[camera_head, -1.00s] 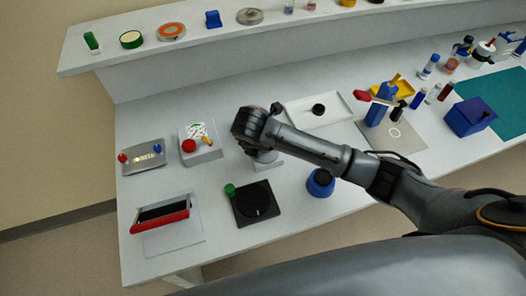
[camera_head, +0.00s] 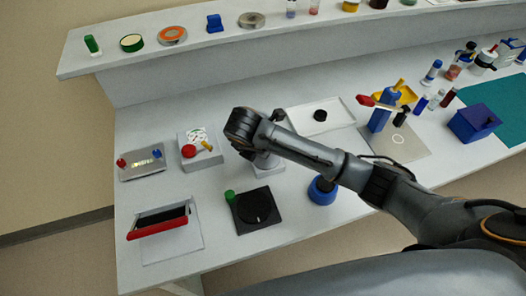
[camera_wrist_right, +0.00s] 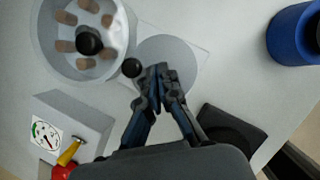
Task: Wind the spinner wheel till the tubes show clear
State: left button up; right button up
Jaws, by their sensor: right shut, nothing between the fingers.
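The spinner wheel (camera_wrist_right: 110,27), a round pale drum with several brown tubes around a dark hub, is at the top left of the wrist view, partly cut off. A grey disc on a white plate (camera_wrist_right: 192,58) lies beneath the fingers. In the head view my right arm hides most of the spinner; part of its white base (camera_head: 269,171) shows. My left gripper is in neither view.
A grey gauge box (camera_head: 212,160) with red knob and yellow lever stands left of the arm. A black pad (camera_head: 268,222) with a green knob and a blue pot (camera_head: 322,197) are nearer the front edge. A white tray (camera_head: 343,122) lies behind.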

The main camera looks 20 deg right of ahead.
jog(key=o, duration=1.1)
jog(key=shift+s+d+f, duration=0.2)
jog(key=shift+s+f, duration=0.2)
jog(key=shift+f, duration=0.2)
jog(key=o, duration=0.7)
jog(key=shift+w, duration=0.25)
jog(key=shift+c, duration=0.2)
jog(key=shift+o, duration=0.2)
jog(key=shift+a+r, duration=0.1)
jog(key=shift+a, duration=0.05)
jog(key=shift+r, duration=0.15)
jog(key=shift+r, duration=0.2)
jog(key=v, duration=1.1)
jog(key=shift+a+r, duration=0.15)
jog(key=shift+r, duration=0.15)
